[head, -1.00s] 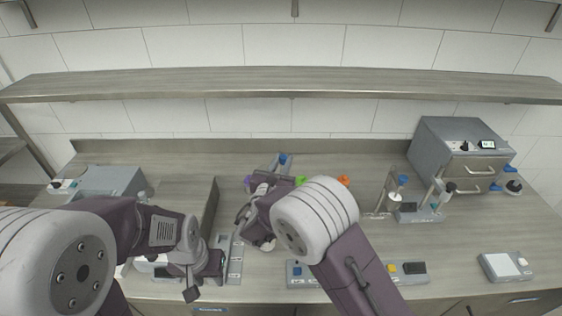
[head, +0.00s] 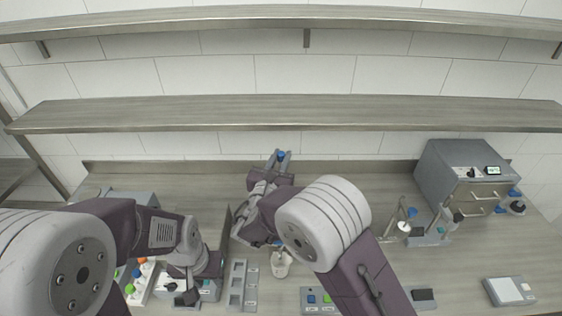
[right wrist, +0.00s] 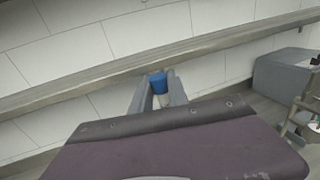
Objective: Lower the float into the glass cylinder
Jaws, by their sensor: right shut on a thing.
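My right gripper (right wrist: 159,92) is shut on a small piece with a blue top and pale lower part, apparently the float (right wrist: 157,83). The float (head: 281,155) is also seen at the back middle in the head view, held upright or nearly so between the fingers of my right gripper (head: 278,161). I cannot pick out the glass cylinder for certain. A small pale vessel (head: 281,264) stands below my right forearm, partly covered. My left gripper (head: 186,296) hangs low at the front left; its fingertips are too small and dark to judge.
A grey slotted tray (head: 237,287) lies at the front middle. A white rack with coloured caps (head: 138,287) is at the front left. A shelf (head: 300,115) runs overhead.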

